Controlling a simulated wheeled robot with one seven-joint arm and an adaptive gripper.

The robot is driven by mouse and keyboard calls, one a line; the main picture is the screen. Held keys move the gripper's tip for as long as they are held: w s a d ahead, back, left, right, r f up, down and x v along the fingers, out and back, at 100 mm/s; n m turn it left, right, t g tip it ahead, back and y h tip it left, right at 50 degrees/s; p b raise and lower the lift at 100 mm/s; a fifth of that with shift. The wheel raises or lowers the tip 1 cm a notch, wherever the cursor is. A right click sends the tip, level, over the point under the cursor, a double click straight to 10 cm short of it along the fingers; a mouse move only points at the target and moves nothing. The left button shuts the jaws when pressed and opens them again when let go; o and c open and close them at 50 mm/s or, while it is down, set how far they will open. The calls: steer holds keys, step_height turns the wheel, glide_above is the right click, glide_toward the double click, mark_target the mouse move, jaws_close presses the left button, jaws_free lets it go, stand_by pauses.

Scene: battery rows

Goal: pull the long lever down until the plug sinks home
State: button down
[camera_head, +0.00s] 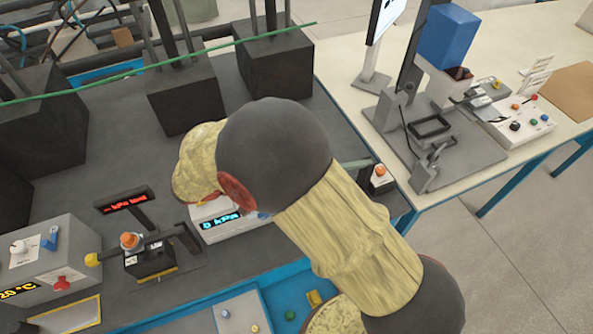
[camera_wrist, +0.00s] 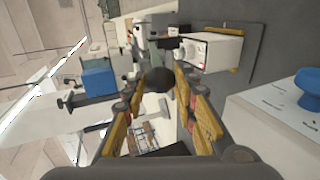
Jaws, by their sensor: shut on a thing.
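My gripper (camera_wrist: 157,92) shows in the wrist view, its yellow fingers either side of a dark round knob (camera_wrist: 158,79). It is shut on this knob; I cannot tell whether the knob belongs to the long lever. In the head view my own arm hides the gripper and what it holds. A dark bar with a yellow ball end (camera_head: 92,259) lies roughly level at the lower left. An orange-topped plug (camera_head: 130,240) stands upright by this bar, above a small black block (camera_head: 150,261). How deep the plug sits is unclear.
A kPa readout box (camera_head: 221,222) and a red display (camera_head: 124,200) stand near the plug. A grey control box (camera_head: 40,262) is at the left. Large dark blocks (camera_head: 185,100) stand behind. A pale table (camera_head: 345,92) with equipment is at the right.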

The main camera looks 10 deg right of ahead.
steer(key=shift+a+f, duration=0.1)
steer(key=shift+f, duration=0.35)
steer(key=c, duration=1.5)
jaws_free()
steer(key=shift+o, duration=0.2)
steer(key=v, duration=1.2)
